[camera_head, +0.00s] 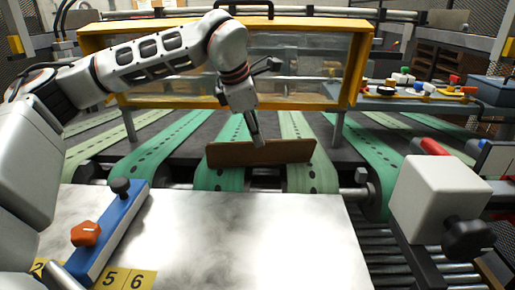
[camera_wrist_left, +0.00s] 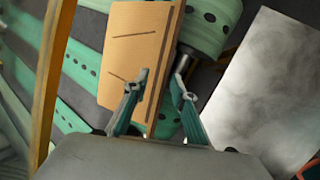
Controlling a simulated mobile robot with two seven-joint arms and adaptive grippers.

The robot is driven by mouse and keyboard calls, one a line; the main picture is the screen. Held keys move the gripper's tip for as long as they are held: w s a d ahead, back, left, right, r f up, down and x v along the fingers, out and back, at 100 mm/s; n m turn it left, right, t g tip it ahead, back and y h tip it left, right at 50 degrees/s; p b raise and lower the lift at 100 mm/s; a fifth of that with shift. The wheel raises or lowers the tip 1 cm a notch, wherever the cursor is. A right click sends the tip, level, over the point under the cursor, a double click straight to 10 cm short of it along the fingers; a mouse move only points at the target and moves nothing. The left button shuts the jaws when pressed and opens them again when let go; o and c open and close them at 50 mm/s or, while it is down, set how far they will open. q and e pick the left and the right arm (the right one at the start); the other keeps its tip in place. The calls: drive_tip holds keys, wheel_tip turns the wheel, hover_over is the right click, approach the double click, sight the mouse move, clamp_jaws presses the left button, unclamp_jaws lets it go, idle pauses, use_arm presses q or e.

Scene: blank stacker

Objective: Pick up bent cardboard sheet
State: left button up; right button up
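The brown cardboard sheet (camera_head: 228,154) stands on its long edge across the green belts, just behind the white table, in the head view. In the left wrist view its tan face (camera_wrist_left: 135,45) shows dark slits and a darker right-hand edge. My left gripper (camera_head: 258,143) reaches down to the sheet's upper edge near its middle. In the left wrist view the gripper (camera_wrist_left: 161,82) is open, with one finger over the tan face and the other beyond the dark edge. A gap shows between that second finger and the sheet. My right gripper is not in view.

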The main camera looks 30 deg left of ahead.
sight(266, 161)
use_arm(q)
drive_tip(key=x, duration=0.6)
drive_tip(key=shift+s+d+f, duration=0.2)
drive_tip(key=shift+s, duration=0.15)
drive_tip(key=shift+w+f, duration=0.25)
drive_tip(key=shift+f, duration=0.25)
clamp_jaws()
